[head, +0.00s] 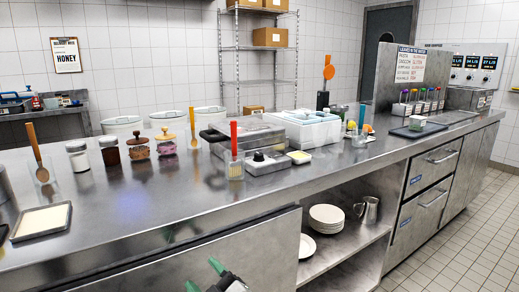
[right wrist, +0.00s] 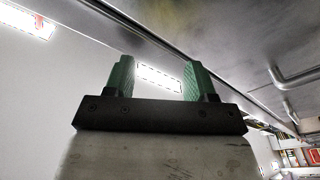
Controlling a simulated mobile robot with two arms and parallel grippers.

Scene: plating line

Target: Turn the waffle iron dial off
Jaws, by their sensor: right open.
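The waffle iron (head: 262,133) is a steel box-shaped appliance on the middle of the long steel counter. A black dial (head: 258,156) sits on its low front part; its setting is too small to read. A clear cup with a red-handled tool (head: 234,160) stands just left of the dial. My right gripper (head: 204,277) shows at the bottom edge of the head view, in front of the counter and well away from the dial. Its green fingers are apart and empty in the right wrist view (right wrist: 158,79). My left gripper is not in view.
Jars (head: 109,150) and a cup with an orange spatula (head: 42,172) stand on the left of the counter (head: 140,210). A white-lidded container (head: 311,127) is right of the iron. Plates (head: 326,217) and a metal pitcher (head: 368,209) sit on the shelf below.

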